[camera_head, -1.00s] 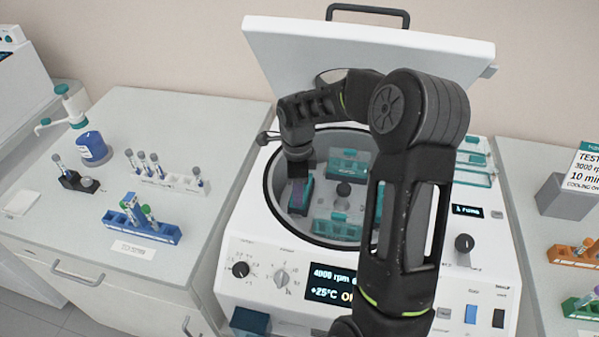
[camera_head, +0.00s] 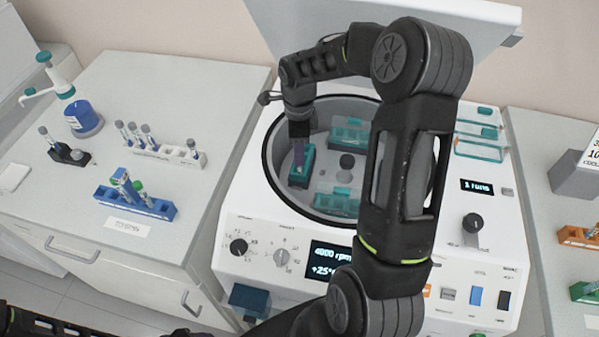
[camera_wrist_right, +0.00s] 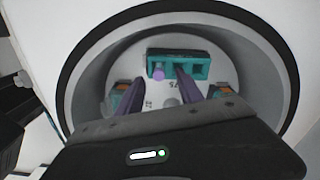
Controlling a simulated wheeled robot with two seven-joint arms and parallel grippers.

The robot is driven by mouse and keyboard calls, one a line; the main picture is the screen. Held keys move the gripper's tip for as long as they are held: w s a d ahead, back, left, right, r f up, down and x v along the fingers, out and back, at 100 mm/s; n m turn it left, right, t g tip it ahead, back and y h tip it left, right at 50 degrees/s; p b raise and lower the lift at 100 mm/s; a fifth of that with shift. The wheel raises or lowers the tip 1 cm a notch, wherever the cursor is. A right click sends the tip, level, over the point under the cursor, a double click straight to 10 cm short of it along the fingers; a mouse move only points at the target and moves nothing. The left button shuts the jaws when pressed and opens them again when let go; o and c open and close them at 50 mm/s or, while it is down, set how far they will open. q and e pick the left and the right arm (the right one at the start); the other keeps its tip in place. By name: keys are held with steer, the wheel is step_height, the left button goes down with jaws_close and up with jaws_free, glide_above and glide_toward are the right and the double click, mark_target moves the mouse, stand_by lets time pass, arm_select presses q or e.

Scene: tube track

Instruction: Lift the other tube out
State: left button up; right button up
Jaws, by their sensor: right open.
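My right gripper (camera_head: 299,150) is inside the open centrifuge bowl (camera_head: 273,165), over the left teal bucket (camera_head: 303,175). In the right wrist view, its two dark purple fingers (camera_wrist_right: 158,78) are spread apart, pointing at the teal bucket (camera_wrist_right: 195,68). A tube with a light purple cap (camera_wrist_right: 158,73) stands in the left part of that bucket, between the fingertips in the picture. The gap between fingers and tube is too small to judge. In the head view, the fingers and tube cannot be told apart. My left gripper is not in view.
The centrifuge lid (camera_head: 400,40) stands open behind my right arm. Other teal buckets (camera_head: 350,132) sit in the rotor around a central knob (camera_head: 347,162). On the left bench are a blue rack (camera_head: 135,203) and a white rack (camera_head: 165,152) with tubes.

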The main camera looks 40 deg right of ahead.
mark_target(300, 172)
step_height(300, 172, down, 5)
steer(key=shift+s+f+b, duration=0.15)
steer(key=shift+f+b, duration=0.05)
steer(key=shift+b, duration=0.75)
steer(key=shift+c, duration=0.4)
jaws_close()
